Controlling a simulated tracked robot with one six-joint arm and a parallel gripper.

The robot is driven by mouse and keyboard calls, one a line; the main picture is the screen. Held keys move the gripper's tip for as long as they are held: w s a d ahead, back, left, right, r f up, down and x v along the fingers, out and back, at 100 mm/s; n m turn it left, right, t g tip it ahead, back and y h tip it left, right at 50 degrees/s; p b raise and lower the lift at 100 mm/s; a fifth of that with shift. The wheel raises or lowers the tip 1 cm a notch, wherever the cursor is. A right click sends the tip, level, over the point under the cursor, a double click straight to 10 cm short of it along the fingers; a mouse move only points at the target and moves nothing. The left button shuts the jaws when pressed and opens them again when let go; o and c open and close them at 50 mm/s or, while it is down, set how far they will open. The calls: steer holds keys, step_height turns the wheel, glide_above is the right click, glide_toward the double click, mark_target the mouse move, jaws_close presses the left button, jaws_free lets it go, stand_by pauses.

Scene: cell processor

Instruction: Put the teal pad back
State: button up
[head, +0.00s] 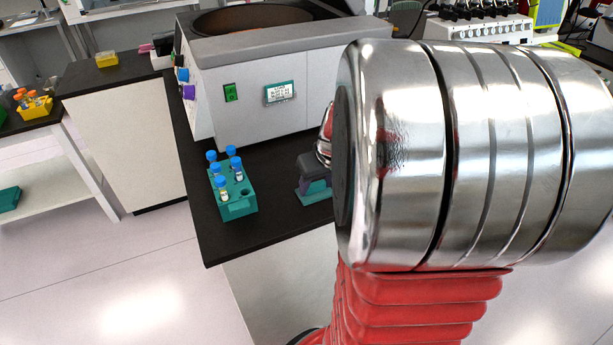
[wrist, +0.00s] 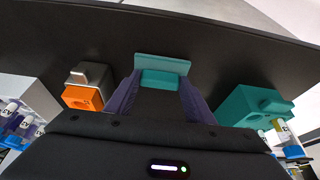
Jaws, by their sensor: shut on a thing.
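The teal pad (wrist: 162,78) is a small flat plate with a raised block, between the purple fingers of my gripper (wrist: 158,92) in the wrist view. My gripper is shut on the block. In the head view the pad (head: 314,191) shows low at the dark counter, under my gripper (head: 316,172). My arm hides its right part. I cannot tell whether the pad touches the counter.
A teal rack (head: 238,202) with several blue-capped tubes stands left of my gripper. A large white machine (head: 250,112) stands behind. In the wrist view an orange block (wrist: 82,97) is at left and a teal block (wrist: 245,106) at right. The counter (head: 262,232) is bare in front.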

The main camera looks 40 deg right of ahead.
steer(key=shift+f, duration=0.1)
steer(key=o, duration=1)
steer(key=v, duration=1.2)
steer(key=shift+a, duration=0.1)
steer(key=s+a+n, duration=0.1)
steer(key=a, duration=0.7)
steer(key=s+a+n+t, duration=0.1)
steer(key=s+a, duration=0.1)
steer(key=a, duration=0.7)
steer(key=s+a+n+y, duration=0.1)
steer(key=s+a, duration=0.1)
steer(key=a, duration=0.6)
steer(key=shift+a, duration=0.4)
